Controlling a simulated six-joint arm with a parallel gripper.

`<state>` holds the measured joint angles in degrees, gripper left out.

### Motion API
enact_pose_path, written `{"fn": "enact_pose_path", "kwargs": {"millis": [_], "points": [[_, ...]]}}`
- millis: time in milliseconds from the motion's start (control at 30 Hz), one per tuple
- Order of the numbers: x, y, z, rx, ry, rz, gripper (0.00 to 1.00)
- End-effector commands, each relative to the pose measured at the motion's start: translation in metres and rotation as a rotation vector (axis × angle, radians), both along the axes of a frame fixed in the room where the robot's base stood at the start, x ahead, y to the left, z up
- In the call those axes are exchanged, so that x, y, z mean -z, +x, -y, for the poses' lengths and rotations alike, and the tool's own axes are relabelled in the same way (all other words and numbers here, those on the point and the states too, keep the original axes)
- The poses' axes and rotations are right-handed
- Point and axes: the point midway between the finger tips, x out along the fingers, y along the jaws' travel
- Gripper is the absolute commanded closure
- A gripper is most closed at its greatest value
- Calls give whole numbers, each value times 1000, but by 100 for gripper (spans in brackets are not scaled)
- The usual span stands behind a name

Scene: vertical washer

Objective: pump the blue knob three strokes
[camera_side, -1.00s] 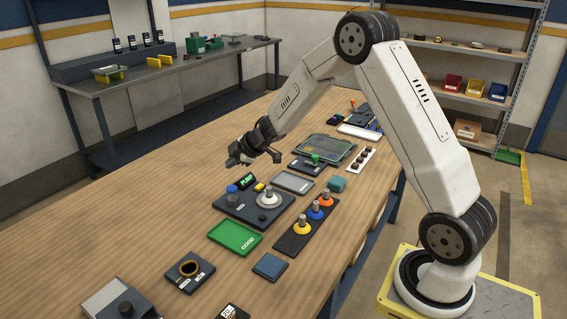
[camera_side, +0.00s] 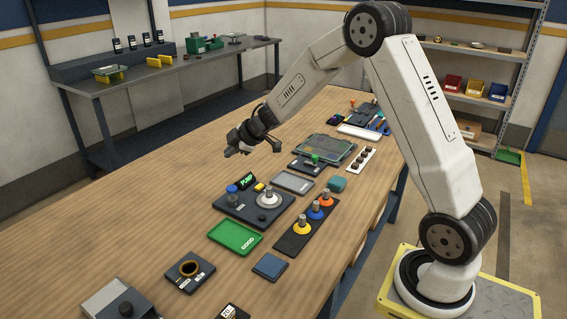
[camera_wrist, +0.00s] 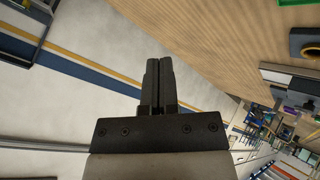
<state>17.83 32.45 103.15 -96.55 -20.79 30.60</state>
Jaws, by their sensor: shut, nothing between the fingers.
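A blue knob (camera_side: 232,189) stands at the back left corner of a dark panel (camera_side: 236,206) on the wooden bench. The panel also carries a small green-lit display (camera_side: 247,181), a yellow button (camera_side: 259,187), a white disc with a grey post (camera_side: 267,197) and a black knob (camera_side: 262,218). My gripper (camera_side: 234,149) hangs in the air above the bench, apart from the blue knob. In the wrist view my gripper (camera_wrist: 161,72) has its fingers together with nothing between them. The blue knob does not show in the wrist view.
A dark strip (camera_side: 292,241) with yellow, blue and orange-based posts lies right of the panel. A green tray (camera_side: 235,238) lies in front. A grey tray (camera_side: 293,182) and a clear-lidded box (camera_side: 325,149) lie behind. The bench's left side is clear.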

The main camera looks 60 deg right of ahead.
Motion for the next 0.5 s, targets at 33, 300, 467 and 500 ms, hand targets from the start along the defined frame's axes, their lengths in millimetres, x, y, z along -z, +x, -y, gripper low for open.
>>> {"fn": "enact_pose_path", "kwargs": {"millis": [33,300,467,500], "points": [[2,0,0,0,1,-1,100],[18,-1,0,1,1,-4,100],[33,-1,0,0,2,-5,100],[37,-1,0,2,2,-4,100]]}}
